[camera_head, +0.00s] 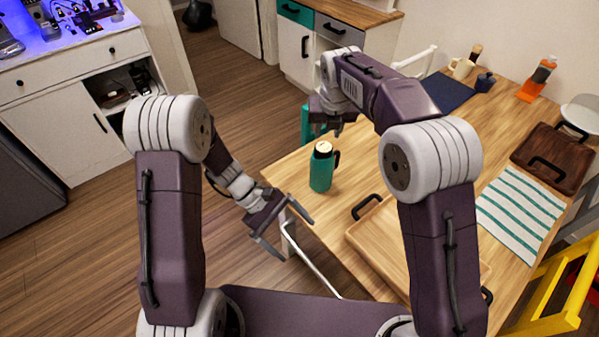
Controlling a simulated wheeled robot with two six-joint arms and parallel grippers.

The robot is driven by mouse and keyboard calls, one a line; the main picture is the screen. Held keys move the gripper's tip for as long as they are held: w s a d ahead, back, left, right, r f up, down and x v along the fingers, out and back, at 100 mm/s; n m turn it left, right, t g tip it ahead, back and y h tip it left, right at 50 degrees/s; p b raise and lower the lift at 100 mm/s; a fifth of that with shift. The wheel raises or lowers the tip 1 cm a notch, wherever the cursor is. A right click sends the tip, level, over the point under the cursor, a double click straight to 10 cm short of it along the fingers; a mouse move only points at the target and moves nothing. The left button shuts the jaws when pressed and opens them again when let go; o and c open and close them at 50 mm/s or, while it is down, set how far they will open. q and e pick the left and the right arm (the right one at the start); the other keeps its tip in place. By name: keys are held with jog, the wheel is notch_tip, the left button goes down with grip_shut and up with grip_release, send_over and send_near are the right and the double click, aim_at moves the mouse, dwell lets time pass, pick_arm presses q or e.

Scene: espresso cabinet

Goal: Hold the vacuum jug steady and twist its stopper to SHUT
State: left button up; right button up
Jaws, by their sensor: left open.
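The teal vacuum jug (321,174) stands upright on the wooden table near its left edge. The stopper's marking is too small to read. My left gripper (296,239) is open and empty, below and left of the jug, by the table's edge and apart from the jug. My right gripper (327,130) hangs just above and beyond the jug in the picture, apart from the stopper. Its fingers are small and dark, so I cannot tell whether they are open.
Another teal thing (306,124) is partly hidden behind my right gripper. A wooden tray (362,238) with black handles lies right of the jug, partly behind my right arm. A striped cloth (520,212), a dark tray (550,150) and a navy mat (447,92) lie farther right.

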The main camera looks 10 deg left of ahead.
pick_arm(q)
jog(key=w+d+f+n+t+h, duration=0.1)
jog(key=w+d+n+t+h, duration=0.3)
jog(key=w+n, duration=0.4)
jog(key=n+t+h, duration=0.2)
jog(key=n+t, duration=0.5)
jog(key=t, duration=0.2)
send_near(321, 167)
jog(key=w+f, duration=0.2)
jog(key=f, duration=0.1)
jog(key=w+f, duration=0.2)
jog(key=shift+w+d, duration=0.1)
jog(key=shift+d, duration=0.15)
jog(key=x, duration=0.9)
jog(key=shift+d+r, duration=0.1)
jog(key=shift+r, duration=0.2)
